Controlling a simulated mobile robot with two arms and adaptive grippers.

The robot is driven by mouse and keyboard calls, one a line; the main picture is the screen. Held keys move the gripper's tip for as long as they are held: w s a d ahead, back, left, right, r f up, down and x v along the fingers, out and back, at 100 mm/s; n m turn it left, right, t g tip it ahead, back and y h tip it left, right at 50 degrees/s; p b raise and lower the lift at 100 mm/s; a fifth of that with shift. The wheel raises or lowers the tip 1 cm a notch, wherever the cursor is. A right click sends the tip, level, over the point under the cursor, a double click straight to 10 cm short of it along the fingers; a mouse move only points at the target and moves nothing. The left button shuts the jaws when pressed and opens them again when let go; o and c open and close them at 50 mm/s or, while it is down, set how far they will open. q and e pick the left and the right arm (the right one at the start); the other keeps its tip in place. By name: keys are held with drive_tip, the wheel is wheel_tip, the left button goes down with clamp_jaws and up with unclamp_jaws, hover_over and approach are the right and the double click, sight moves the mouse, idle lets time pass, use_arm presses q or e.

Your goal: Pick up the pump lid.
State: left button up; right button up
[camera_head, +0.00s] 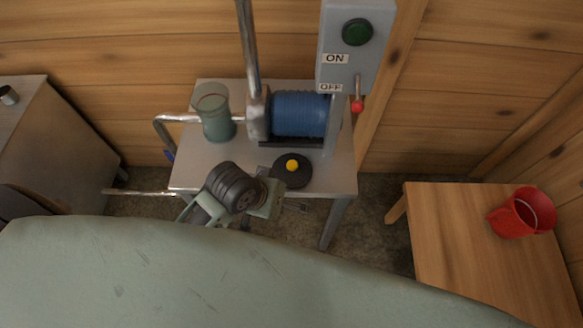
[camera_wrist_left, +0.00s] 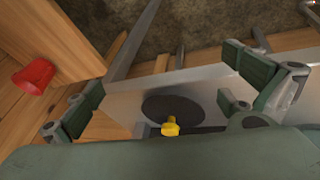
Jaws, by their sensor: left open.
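The pump lid (camera_head: 292,170) is a flat black disc with a yellow knob at its centre. It lies on the front part of the metal pump table (camera_head: 345,172). In the left wrist view the lid (camera_wrist_left: 178,106) and its yellow knob (camera_wrist_left: 170,128) show between the gripper's fingers, the knob partly above the dark green gripper body. My left gripper (camera_head: 290,206) is at the table's front edge, just in front of the lid. In the wrist view this gripper (camera_wrist_left: 165,92) is open and empty, its fingers wide apart. My right gripper is not in view.
Behind the lid stand a blue motor (camera_head: 299,114), a greenish open cylinder (camera_head: 215,112) and pipes. A grey switch box (camera_head: 352,62) with a red-knobbed lever rises at the back. A red bucket (camera_head: 513,219) stands on a wooden table (camera_head: 470,235) at right.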

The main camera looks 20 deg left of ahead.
sight(289, 166)
use_arm(q)
drive_tip(key=w+d+r+n, duration=0.1)
drive_tip(key=w, duration=0.1)
drive_tip(key=w+d+r+n, duration=0.1)
drive_tip(key=w+d, duration=0.1)
drive_tip(key=w+d+r+n+g+h, duration=0.1)
drive_tip(key=w+d+r+n, duration=0.1)
drive_tip(key=shift+w+d, duration=0.15)
drive_tip(key=shift+d, duration=0.05)
drive_tip(key=w+a+r+n, duration=0.1)
drive_tip(key=a+n, duration=0.1)
drive_tip(key=w+a+r+n+g+y, duration=0.1)
drive_tip(key=a+n, duration=0.1)
drive_tip(key=n, duration=0.1)
drive_tip(key=w+a+n, duration=0.2)
drive_tip(key=n, duration=0.1)
drive_tip(key=shift+a+r+g+y, duration=0.25)
drive_tip(key=shift+r+g+y, duration=0.15)
drive_tip(key=shift+a+n, duration=0.2)
drive_tip(key=shift+n, duration=0.1)
drive_tip(key=f, duration=0.5)
drive_tip(key=d+f+p, duration=0.1)
drive_tip(key=f, duration=0.1)
drive_tip(key=shift+w+d+f, duration=0.1)
drive_tip(key=shift+w+f, duration=0.15)
drive_tip(key=shift+c, duration=0.5)
drive_tip(key=c, duration=0.9)
drive_tip(key=shift+s, duration=0.3)
drive_tip(key=c, duration=0.7)
